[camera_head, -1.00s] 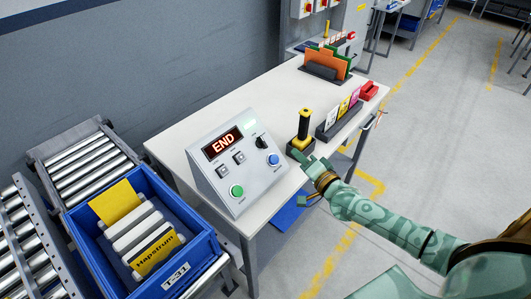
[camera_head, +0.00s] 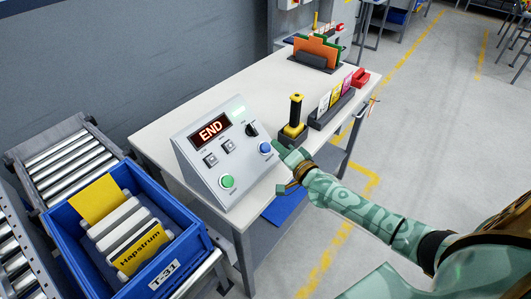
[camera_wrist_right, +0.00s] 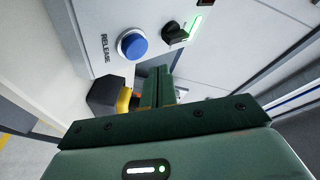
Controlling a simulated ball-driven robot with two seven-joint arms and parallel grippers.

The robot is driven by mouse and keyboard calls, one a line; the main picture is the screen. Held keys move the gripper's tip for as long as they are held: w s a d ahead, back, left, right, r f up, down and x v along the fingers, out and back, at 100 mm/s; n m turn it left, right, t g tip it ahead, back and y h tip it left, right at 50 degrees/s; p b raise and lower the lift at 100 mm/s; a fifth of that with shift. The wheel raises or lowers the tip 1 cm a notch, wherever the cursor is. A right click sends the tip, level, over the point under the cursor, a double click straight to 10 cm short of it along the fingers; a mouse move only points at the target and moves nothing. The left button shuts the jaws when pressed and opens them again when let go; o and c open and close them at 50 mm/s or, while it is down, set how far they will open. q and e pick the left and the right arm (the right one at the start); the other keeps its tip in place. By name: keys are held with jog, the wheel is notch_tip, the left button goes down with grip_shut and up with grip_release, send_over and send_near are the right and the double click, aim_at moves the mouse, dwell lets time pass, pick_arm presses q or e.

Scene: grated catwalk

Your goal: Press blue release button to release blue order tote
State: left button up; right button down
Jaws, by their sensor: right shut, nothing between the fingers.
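The blue release button (camera_head: 265,148) is on the right side of the sloped grey control panel (camera_head: 205,180), which stands on the white table. In the right wrist view the blue button (camera_wrist_right: 132,44) shows beside the word RELEASE. My right gripper (camera_head: 282,150) is shut and empty, just right of the button in the head view. In the right wrist view its fingers (camera_wrist_right: 158,84) point toward the panel, apart from the button. The blue tote (camera_head: 165,272), labelled T-31, sits on the roller conveyor at the left with several packages inside. My left gripper is not in view.
A green button (camera_head: 227,181), a black knob (camera_head: 251,129) and a lit END display (camera_head: 211,130) are on the panel. A card holder (camera_head: 331,110) is farther back.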

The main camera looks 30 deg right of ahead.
aim_at(266, 147)
jog(key=shift+w+a+f+b, duration=0.25)
jog(key=shift+w+f+b, duration=0.2)
jog(key=shift+w+f, duration=0.2)
dwell(1.7)
jog(key=shift+w+a+f, duration=0.15)
jog(key=shift+w+f, duration=0.1)
jog(key=shift+f, duration=0.05)
